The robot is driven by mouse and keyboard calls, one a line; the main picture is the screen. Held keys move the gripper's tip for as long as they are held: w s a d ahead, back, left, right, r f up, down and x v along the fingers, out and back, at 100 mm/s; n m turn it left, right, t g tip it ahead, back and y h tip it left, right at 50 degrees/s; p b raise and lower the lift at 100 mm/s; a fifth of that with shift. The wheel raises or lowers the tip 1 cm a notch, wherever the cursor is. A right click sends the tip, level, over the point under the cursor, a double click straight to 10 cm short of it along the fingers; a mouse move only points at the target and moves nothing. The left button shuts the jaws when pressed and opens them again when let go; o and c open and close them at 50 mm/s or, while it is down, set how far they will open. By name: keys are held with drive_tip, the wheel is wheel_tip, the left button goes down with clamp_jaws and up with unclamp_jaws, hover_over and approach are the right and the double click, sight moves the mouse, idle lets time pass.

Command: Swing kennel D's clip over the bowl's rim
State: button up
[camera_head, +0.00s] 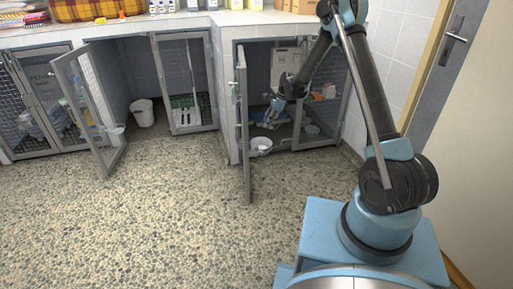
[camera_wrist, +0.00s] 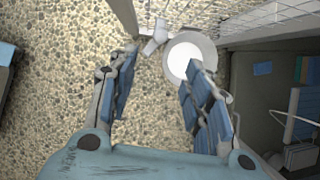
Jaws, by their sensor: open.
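A white bowl (camera_wrist: 190,58) shows between and beyond my fingertips in the wrist view, close to the right finger. In the head view the bowl (camera_head: 261,143) is at the open front of the kennel, next to the open door (camera_head: 244,130). A pale grey clip-like piece (camera_wrist: 155,38) sits at the bowl's left side, by the door's bar (camera_wrist: 124,14). I cannot tell whether it lies over the rim or beside it. My gripper (camera_wrist: 158,78) is open and empty, with the bowl and clip ahead of its fingers. In the head view my gripper (camera_head: 271,116) is just above the bowl.
The kennel's side wall and interior (camera_wrist: 268,100) are close on my right in the wrist view. Another open door (camera_head: 88,115) and a white bucket (camera_head: 143,113) are at the left. The pebbled floor (camera_head: 150,220) in front is clear.

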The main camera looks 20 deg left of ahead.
sight(256, 146)
drive_tip(key=x, duration=1.7)
drive_tip(key=shift+s+a+f, duration=0.15)
drive_tip(key=shift+a+f, duration=0.15)
